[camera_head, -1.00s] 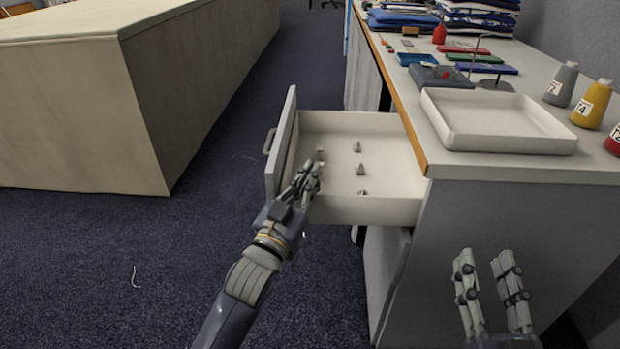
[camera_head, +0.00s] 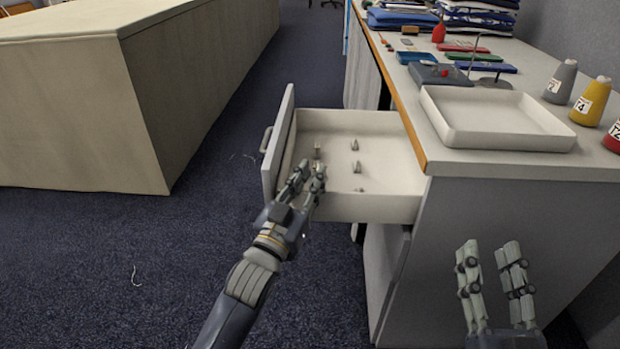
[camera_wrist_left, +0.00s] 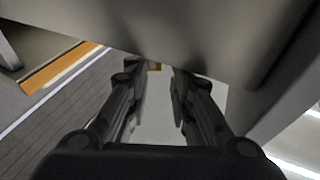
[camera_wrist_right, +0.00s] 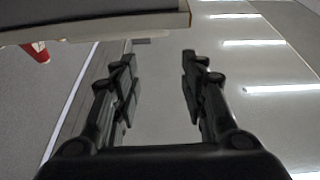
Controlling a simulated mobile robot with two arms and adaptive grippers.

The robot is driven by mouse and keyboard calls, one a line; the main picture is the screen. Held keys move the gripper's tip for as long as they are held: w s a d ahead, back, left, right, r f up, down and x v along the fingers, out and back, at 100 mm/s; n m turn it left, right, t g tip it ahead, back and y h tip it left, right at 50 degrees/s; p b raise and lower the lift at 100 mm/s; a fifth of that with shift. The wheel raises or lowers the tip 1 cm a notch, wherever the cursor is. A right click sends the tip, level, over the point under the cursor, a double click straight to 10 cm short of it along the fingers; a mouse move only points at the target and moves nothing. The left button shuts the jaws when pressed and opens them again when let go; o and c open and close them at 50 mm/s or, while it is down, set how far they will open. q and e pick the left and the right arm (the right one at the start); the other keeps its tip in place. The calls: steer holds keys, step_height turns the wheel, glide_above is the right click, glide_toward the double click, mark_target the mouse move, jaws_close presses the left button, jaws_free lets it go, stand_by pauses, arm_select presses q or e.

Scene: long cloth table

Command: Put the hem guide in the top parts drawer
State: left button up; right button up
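The top parts drawer (camera_head: 372,208) is pulled out from the left side of the table. Several small metallic parts lie in it. One small part (camera_head: 317,146) is at the drawer's left, just beyond my left fingertips; I cannot tell for sure which part is the hem guide. My left gripper (camera_head: 308,172) is over the drawer's front left corner, its fingers apart; the left wrist view also shows them apart, with a tiny brownish spot (camera_wrist_left: 154,66) between the tips that I cannot identify. My right gripper (camera_head: 490,250) is open and empty by the table's end panel.
A white tray (camera_head: 497,144) stands on the tabletop near the edge, with thread cones (camera_head: 591,102) to its right. Coloured boxes and folded cloth lie further back. A lower drawer (camera_head: 388,260) stands slightly out.

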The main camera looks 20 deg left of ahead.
arm_select(q)
steer(key=shift+w+a+f, duration=0.1)
steer(key=shift+f, duration=0.2)
steer(key=r+p+v, duration=0.1)
steer(key=p+v, duration=0.1)
steer(key=v, duration=0.9)
steer(key=s+d+f+g, duration=0.1)
steer(key=d+g, duration=0.1)
steer(key=d, duration=0.1)
steer(key=s+d+f+m+g+h, duration=0.1)
steer(key=s+d+g, duration=0.1)
steer(key=d, duration=0.1)
steer(key=shift+s+d+f+h, duration=0.2)
steer(key=shift+f+h, duration=0.05)
steer(key=shift+h, duration=0.05)
arm_select(e)
step_height(320, 180, down, 9)
steer(key=d+g+h, duration=0.1)
steer(key=g, duration=0.3)
steer(key=shift+w+r+g+h, duration=0.2)
steer(key=shift+w+g+h, duration=0.1)
steer(key=shift+w+g, duration=0.1)
